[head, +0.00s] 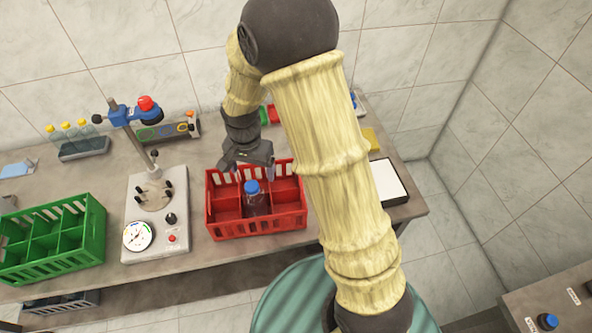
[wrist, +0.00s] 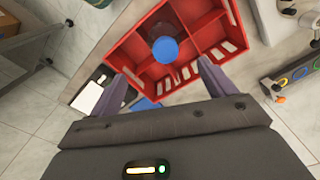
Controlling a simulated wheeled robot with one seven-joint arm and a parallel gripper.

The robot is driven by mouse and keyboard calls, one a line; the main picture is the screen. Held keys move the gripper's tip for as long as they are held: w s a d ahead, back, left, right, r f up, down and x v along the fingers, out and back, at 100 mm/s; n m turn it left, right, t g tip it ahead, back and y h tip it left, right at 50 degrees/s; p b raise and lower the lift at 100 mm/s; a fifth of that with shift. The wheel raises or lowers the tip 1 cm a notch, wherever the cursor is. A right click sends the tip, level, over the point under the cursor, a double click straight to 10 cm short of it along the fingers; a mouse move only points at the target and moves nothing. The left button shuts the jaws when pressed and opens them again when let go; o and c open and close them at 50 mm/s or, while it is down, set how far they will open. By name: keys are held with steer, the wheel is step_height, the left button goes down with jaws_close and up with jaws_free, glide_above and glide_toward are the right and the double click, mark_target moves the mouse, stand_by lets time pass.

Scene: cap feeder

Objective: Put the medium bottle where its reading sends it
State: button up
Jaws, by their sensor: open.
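A clear bottle with a blue cap (head: 252,188) stands upright in the red crate (head: 262,228), in what looks like the front middle compartment. In the wrist view the blue cap (wrist: 165,48) is just beyond my fingertips. My gripper (head: 249,176) is open and empty above the rear of the red crate, apart from the bottle. The tester (head: 157,215) with a round dial (head: 137,236) stands left of the red crate, its holder empty. The dial's reading is too small to make out. A green crate (head: 58,268) with empty-looking compartments stands at far left.
A post with a blue and red head (head: 140,110) rises behind the tester. Several capped bottles (head: 72,132) stand in a rack at back left. A white pad (head: 386,181) lies right of the red crate. Another blue-capped item (head: 547,321) is on a separate table.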

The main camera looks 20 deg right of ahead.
steer(key=s+d+r+n+t, duration=0.2)
steer(key=s+d+r+n, duration=0.4)
steer(key=s+d+r, duration=0.3)
steer(key=s+d, duration=0.3)
steer(key=shift+d, duration=0.25)
steer(key=shift+s, duration=0.1)
